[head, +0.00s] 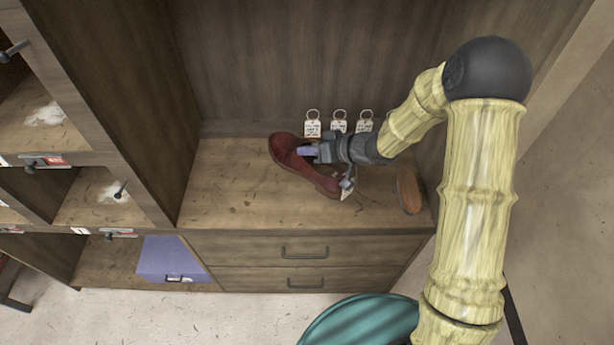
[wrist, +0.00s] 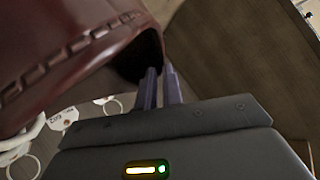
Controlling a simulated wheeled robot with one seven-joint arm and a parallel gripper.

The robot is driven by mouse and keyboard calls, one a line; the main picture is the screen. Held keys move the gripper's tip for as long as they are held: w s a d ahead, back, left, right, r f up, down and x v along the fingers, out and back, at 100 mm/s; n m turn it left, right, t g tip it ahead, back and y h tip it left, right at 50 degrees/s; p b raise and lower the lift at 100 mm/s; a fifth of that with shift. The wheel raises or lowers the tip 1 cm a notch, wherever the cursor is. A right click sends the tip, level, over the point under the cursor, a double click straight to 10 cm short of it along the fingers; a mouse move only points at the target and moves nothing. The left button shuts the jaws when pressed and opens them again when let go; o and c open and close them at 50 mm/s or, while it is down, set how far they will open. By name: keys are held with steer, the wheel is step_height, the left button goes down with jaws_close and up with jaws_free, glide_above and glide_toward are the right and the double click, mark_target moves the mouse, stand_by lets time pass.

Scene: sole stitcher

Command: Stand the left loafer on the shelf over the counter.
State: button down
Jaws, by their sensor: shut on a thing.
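A dark red loafer (head: 290,155) is at the counter in the head view, its length running from upper left to lower right. My gripper (head: 308,151) is at the shoe from the right, with its purple fingers at the shoe's opening. In the wrist view the loafer's stitched red leather (wrist: 75,45) fills the upper left, and my gripper's fingers (wrist: 160,85) are close together at the edge of its opening. My gripper is shut on the loafer. I cannot tell whether the sole touches the counter (head: 230,185). The shelf over the counter cannot be made out.
A brown brush-like object (head: 409,191) lies at the counter's right end. Several ringed paper tags (head: 339,125) hang at the back panel. Cubbies stand at the left, one with a purple box (head: 172,258). Drawers (head: 305,252) are below. The counter's left part is clear.

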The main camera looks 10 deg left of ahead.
mark_target(346, 174)
steer(key=shift+f, duration=3.05)
steer(key=shift+w+f, duration=0.1)
steer(key=shift+f, duration=1.85)
steer(key=c, duration=1.5)
jaws_free()
steer(key=shift+c, duration=0.2)
steer(key=v, duration=1.2)
steer(key=shift+d, duration=0.1)
